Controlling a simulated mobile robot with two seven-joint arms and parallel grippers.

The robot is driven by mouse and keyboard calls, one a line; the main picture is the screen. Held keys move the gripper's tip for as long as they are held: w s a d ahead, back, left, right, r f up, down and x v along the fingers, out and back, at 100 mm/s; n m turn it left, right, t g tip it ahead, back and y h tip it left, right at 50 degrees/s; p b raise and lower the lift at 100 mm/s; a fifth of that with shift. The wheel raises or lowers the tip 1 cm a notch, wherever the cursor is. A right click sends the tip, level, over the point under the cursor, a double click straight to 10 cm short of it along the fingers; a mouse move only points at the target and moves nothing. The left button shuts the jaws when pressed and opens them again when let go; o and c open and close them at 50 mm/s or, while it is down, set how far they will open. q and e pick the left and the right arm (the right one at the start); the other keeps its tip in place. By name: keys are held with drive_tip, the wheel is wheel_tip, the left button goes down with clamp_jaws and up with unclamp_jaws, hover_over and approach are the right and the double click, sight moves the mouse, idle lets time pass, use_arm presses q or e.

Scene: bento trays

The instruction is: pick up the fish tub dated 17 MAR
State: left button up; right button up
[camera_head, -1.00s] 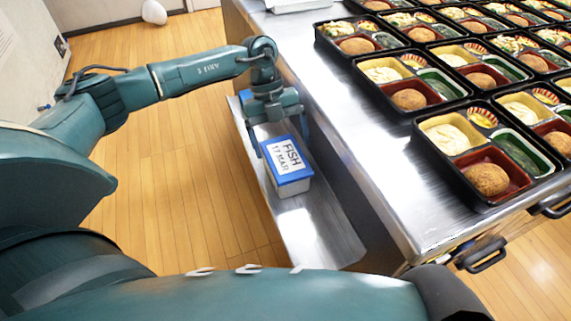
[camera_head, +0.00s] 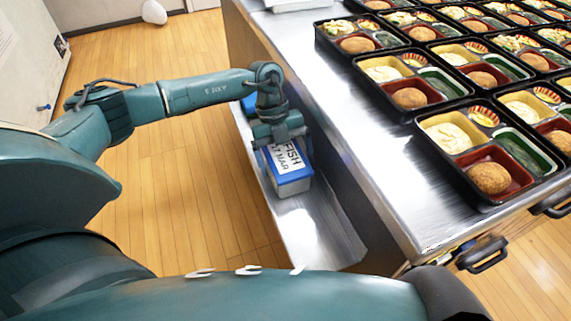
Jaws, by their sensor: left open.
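The fish tub (camera_head: 291,185) is a pale grey box with a blue lid and a white label reading "FISH 17 MAR", partly covered at its left edge. It sits on the metal shelf along the side of the counter. My left gripper (camera_head: 283,148) is open above the far part of the tub. Its fingers come down near the tub's left and right sides, and the gripper body covers the lid's far edge. I cannot tell whether the fingers touch the tub. My right gripper is not in view.
A blue object (camera_head: 249,104) shows partly behind my left arm on the shelf's far end. The steel counter (camera_head: 355,130) beside the shelf carries several filled bento trays (camera_head: 437,172). The near part of the shelf (camera_head: 305,230) is bare.

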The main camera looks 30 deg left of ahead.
use_arm(q)
drive_tip(key=shift+f, duration=0.15)
drive_tip(key=c, duration=0.9)
